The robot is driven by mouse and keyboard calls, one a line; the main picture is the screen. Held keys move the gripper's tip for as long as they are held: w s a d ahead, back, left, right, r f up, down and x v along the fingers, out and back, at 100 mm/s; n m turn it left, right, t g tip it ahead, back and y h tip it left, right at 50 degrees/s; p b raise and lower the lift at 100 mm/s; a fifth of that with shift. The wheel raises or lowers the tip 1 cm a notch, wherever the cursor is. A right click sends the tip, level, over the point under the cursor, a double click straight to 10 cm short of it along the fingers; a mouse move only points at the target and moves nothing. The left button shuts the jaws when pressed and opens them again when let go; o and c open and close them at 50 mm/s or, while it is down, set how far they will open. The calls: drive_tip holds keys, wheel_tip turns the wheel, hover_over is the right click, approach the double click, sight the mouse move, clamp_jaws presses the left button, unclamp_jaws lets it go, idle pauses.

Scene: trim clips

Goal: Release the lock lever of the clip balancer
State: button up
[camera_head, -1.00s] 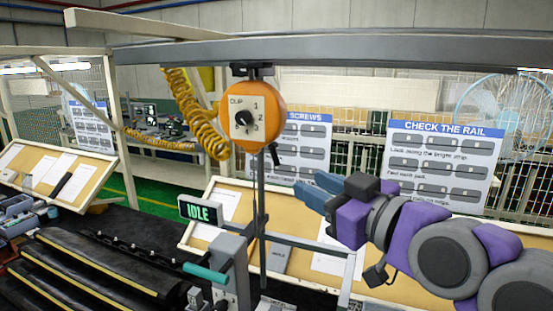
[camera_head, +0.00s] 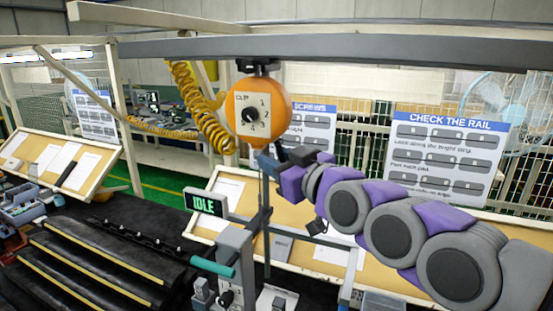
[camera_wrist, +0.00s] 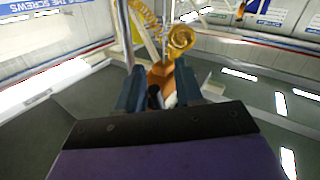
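The clip balancer (camera_head: 273,100) is an orange round housing hung from the overhead rail, with a pale CLIP dial plate and a black knob. My gripper (camera_head: 262,156) is just below its lower right side in the head view, and its black lock lever is hidden behind the gripper there. In the wrist view, the blue fingers of my gripper (camera_wrist: 159,90) stand apart, with the orange balancer (camera_wrist: 160,72) beyond and between them. A small dark piece, perhaps the lever (camera_wrist: 153,97), shows between the fingers. I cannot tell if they touch it.
A grey overhead rail (camera_head: 400,43) crosses above. A yellow coiled hose (camera_head: 200,105) hangs left of the balancer. Below are a green IDLE display (camera_head: 205,203), a grey fixture with a teal handle (camera_head: 212,267) and a vertical post. Black rollers (camera_head: 90,265) lie at lower left.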

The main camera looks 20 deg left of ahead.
drive_tip(key=shift+d+r, duration=0.1)
drive_tip(key=shift+d, duration=0.7)
drive_tip(key=shift+c, duration=0.9)
drive_tip(key=shift+s+r, duration=0.1)
drive_tip(key=shift+c, duration=1.4)
drive_tip(key=shift+s+a, duration=0.1)
drive_tip(key=shift+a, duration=0.05)
clamp_jaws()
drive_tip(key=shift+a+f+m+t+y+b, duration=0.3)
drive_tip(key=shift+m+t+y+b, duration=0.25)
drive_tip(key=shift+b, duration=0.35)
drive_tip(key=shift+r+m+t+y, duration=0.2)
drive_tip(key=shift+m+t+y, duration=0.05)
drive_tip(key=shift+m, duration=0.1)
